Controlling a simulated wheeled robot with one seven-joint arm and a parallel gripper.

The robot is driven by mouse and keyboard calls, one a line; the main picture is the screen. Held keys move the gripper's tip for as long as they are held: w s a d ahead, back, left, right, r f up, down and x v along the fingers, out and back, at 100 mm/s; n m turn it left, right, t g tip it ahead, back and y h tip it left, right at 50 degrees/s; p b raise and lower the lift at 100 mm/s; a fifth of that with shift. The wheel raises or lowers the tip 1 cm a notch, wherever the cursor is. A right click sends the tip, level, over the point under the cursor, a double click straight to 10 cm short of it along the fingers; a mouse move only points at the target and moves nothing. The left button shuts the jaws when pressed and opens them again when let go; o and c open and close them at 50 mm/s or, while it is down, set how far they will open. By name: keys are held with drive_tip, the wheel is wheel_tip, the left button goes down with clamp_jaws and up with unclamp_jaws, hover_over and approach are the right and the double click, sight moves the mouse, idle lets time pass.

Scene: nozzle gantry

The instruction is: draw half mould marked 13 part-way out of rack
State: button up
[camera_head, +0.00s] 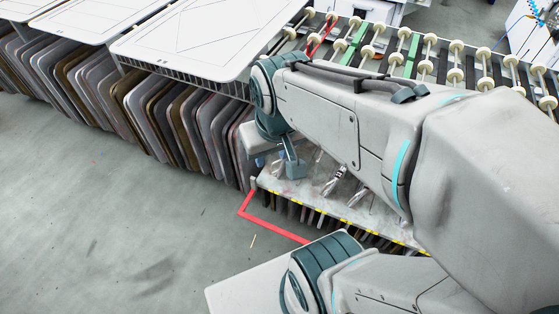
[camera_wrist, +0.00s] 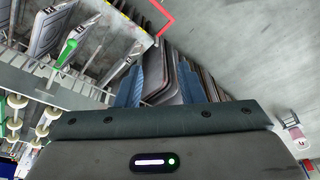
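A rack of upright half moulds (camera_head: 185,115), grey and brown plates, runs under the white tables in the head view. No number 13 can be read on any of them. In the wrist view my gripper (camera_wrist: 160,85) has its two blue fingers apart, with the edges of several moulds (camera_wrist: 160,72) showing between and beyond them. I cannot tell whether a finger touches a mould. In the head view part of my gripper (camera_head: 292,166) shows at the right end of the rack; my arm hides the rest.
A low shelf (camera_head: 310,190) with a yellow-black edge holds shiny metal parts (camera_head: 336,180). A roller conveyor (camera_head: 425,60) stands behind my arm. White table tops (camera_head: 210,40) overhang the moulds. A red floor line (camera_head: 270,228) marks a corner. Floor at left (camera_head: 90,210) is clear.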

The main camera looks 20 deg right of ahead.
drive_tip(key=shift+s+a, duration=0.1)
drive_tip(key=shift+s, duration=0.05)
drive_tip(key=w+d+f+n+g+h+b, duration=0.1)
drive_tip(key=d+f+n+g+h+b, duration=0.25)
drive_tip(key=f+b, duration=0.45)
drive_tip(key=d+f+n+g+h+b, duration=0.2)
drive_tip(key=d+f+h+b, duration=0.15)
drive_tip(key=f, duration=0.85)
drive_tip(key=w+d+f+n+g+h+b, duration=0.1)
drive_tip(key=d+f+n+g+h+b, duration=0.15)
drive_tip(key=d+f+b, duration=0.55)
drive_tip(key=w+f+n+t+h+b, duration=0.2)
drive_tip(key=w+f+n+t+b, duration=0.1)
drive_tip(key=f, duration=0.6)
drive_tip(key=w+a+f+n+t+h+b, duration=0.1)
drive_tip(key=w+f+n+t+h+b, duration=0.1)
drive_tip(key=f+n+b, duration=0.3)
drive_tip(key=w+a+f+n+t+h+b, duration=0.1)
drive_tip(key=w+f+n+t+h+b, duration=0.2)
drive_tip(key=f, duration=0.9)
drive_tip(key=shift+w+f+n+t+h+b, duration=0.35)
drive_tip(key=shift+n+t+h+b, duration=0.25)
drive_tip(key=shift+n, duration=0.5)
drive_tip(key=shift+d, duration=0.15)
drive_tip(key=b+x, duration=0.3)
drive_tip(key=x, duration=1)
drive_tip(key=shift+d+f, duration=0.15)
drive_tip(key=shift+d, duration=0.15)
